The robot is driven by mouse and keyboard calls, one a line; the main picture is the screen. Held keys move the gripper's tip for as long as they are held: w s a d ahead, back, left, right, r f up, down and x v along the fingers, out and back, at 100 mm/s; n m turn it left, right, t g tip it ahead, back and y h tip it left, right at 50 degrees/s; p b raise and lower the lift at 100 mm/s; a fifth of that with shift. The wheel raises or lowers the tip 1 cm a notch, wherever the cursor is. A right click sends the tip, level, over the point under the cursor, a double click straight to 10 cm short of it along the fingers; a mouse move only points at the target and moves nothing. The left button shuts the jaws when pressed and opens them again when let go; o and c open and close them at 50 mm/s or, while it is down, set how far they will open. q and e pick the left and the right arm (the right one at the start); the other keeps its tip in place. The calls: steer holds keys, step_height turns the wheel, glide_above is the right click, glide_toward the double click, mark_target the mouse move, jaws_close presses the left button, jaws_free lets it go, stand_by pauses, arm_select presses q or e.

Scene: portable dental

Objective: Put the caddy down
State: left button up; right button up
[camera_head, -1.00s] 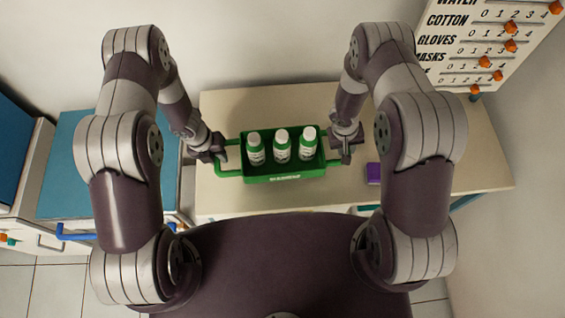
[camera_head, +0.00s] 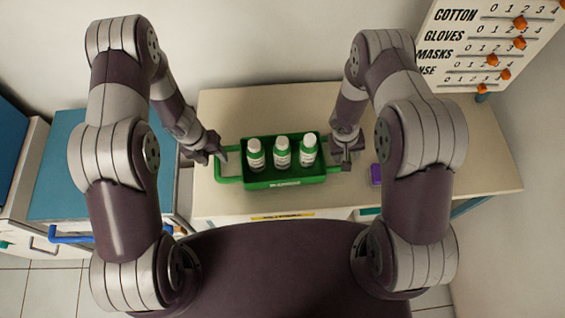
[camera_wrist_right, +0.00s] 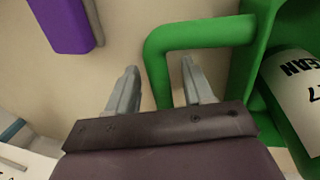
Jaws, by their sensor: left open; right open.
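The green caddy (camera_head: 285,184) sits on the beige table top in the head view and holds three white bottles with green bands (camera_head: 282,152). It has a green loop handle at each end. My left gripper (camera_head: 219,153) is open just beside the left handle (camera_head: 228,180), at its outer upper corner. My right gripper (camera_head: 346,165) is at the right end of the caddy. In the right wrist view its open fingers (camera_wrist_right: 158,88) stand on either side of part of the right handle (camera_wrist_right: 158,65), without closing on it. The caddy's right wall and one bottle (camera_wrist_right: 298,88) show at the right edge there.
A purple block (camera_head: 376,174) lies on the table (camera_head: 440,150) right of the caddy; it also shows in the right wrist view (camera_wrist_right: 62,22). A board with orange sliders (camera_head: 490,45) stands at the back right. A blue-topped cabinet (camera_head: 75,180) stands left.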

steer(key=shift+r, duration=0.2)
arm_select(q)
step_height(320, 180, up, 8)
steer(key=a, duration=0.1)
steer(key=shift+a, duration=0.25)
arm_select(e)
steer(key=v, duration=1.1)
steer(key=shift+r, duration=0.3)
steer(key=shift+s, duration=0.1)
